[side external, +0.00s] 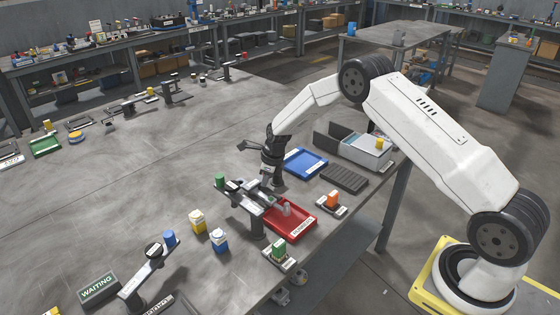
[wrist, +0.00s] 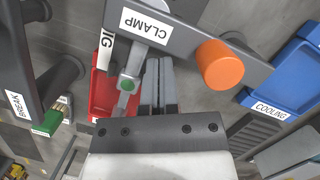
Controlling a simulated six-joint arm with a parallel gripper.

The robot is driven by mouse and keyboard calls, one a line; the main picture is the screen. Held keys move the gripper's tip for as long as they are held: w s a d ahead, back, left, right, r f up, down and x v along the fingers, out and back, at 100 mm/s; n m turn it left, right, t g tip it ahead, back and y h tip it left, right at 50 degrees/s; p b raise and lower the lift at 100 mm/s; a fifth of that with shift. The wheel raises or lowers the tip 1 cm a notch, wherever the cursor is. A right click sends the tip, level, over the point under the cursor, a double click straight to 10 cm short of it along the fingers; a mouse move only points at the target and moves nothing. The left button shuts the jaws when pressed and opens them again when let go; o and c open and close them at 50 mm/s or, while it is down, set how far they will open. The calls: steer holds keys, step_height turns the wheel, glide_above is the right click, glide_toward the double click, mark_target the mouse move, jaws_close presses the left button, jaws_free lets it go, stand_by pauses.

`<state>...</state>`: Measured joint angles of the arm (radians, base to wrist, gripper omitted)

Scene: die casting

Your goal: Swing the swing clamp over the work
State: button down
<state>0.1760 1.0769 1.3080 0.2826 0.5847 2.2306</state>
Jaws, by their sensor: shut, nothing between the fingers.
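The swing clamp's dark bar, labelled CLAMP (wrist: 170,28), crosses the top of the wrist view. An orange knob (wrist: 220,65) sticks up near its right part. My gripper (wrist: 158,88) is shut and empty, close beside the bar and left of the knob, apart from the knob in this view. A light metal piece with a green dot (wrist: 127,88) lies left of my fingers, by a cropped label ending IG. In the side external view my gripper (side external: 267,182) is down at the dark fixture (side external: 246,193); its wrist hides part of the fixture, and I cannot make out the orange knob there.
The red tray (side external: 289,232) lies right of the fixture, and the blue COOLING tray (side external: 305,167) lies behind. A green block on a stand (side external: 279,250) and an orange one on another (side external: 333,201) stand nearby.

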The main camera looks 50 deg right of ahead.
steer(key=shift+s, duration=0.15)
stand_by(0.4)
steer(key=shift+s, duration=1.8)
steer(key=a+v, duration=0.1)
steer(key=v, duration=0.9)
steer(key=shift+s, duration=0.2)
steer(key=shift+s+a+r, duration=0.1)
steer(key=shift+a, duration=0.05)
steer(key=s+a+r+n, duration=0.2)
steer(key=s+a+n, duration=0.1)
steer(key=s+n, duration=0.8)
steer(key=s+a+r+n+h, duration=0.1)
steer(key=s+a+r+n, duration=0.2)
steer(key=s+n, duration=0.9)
steer(key=a+n, duration=0.1)
steer(key=n, duration=0.6)
steer(key=shift+a, duration=0.2)
